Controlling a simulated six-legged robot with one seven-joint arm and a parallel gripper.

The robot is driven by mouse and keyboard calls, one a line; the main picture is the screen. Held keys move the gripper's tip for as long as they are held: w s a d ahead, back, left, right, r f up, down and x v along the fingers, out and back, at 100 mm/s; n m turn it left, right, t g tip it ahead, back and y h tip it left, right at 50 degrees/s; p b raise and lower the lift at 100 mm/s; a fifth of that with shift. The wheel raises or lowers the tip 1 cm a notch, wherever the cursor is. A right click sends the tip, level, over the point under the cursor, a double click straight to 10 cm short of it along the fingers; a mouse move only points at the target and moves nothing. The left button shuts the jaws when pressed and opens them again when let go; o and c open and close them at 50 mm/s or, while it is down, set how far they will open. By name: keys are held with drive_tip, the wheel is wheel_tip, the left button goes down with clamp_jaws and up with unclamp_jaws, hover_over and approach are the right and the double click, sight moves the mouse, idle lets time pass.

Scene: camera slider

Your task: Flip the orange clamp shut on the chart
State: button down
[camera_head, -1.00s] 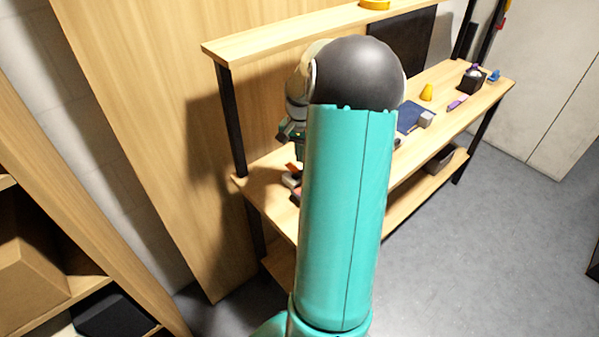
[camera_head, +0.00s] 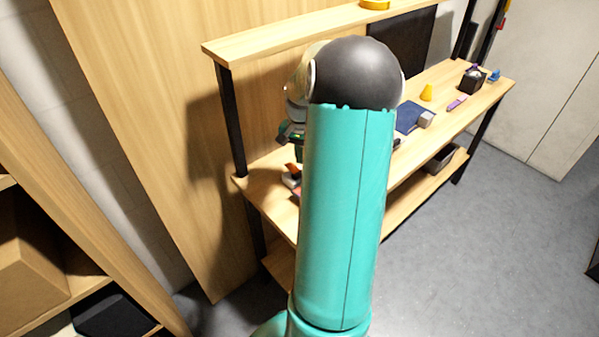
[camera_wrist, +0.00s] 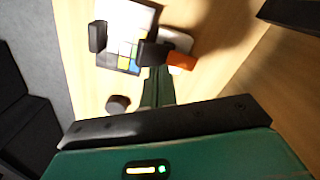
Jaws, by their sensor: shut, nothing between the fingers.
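The orange clamp (camera_wrist: 181,60) shows in the wrist view as a small orange piece beside a pale grey part, right of the chart. It also shows in the head view (camera_head: 292,168), at the left end of the workbench, partly hidden by my arm. The chart (camera_wrist: 132,22) is a pale board with coloured squares, partly covered by dark parts. My gripper (camera_wrist: 155,55) is shut and empty, its dark tips just left of the orange clamp and over the chart's right edge. I cannot tell whether they touch. In the head view my arm hides most of the gripper.
A black block (camera_wrist: 97,36) sits at the chart's left edge, and a dark round knob (camera_wrist: 117,103) stands nearer. An upper shelf (camera_head: 290,36) overhangs the bench.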

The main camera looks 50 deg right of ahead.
sight(300, 172)
drive_tip(key=shift+f, duration=1.9)
idle(0.9)
wheel_tip(300, 172, up, 7)
idle(1.0)
drive_tip(key=shift+w, duration=0.1)
idle(0.5)
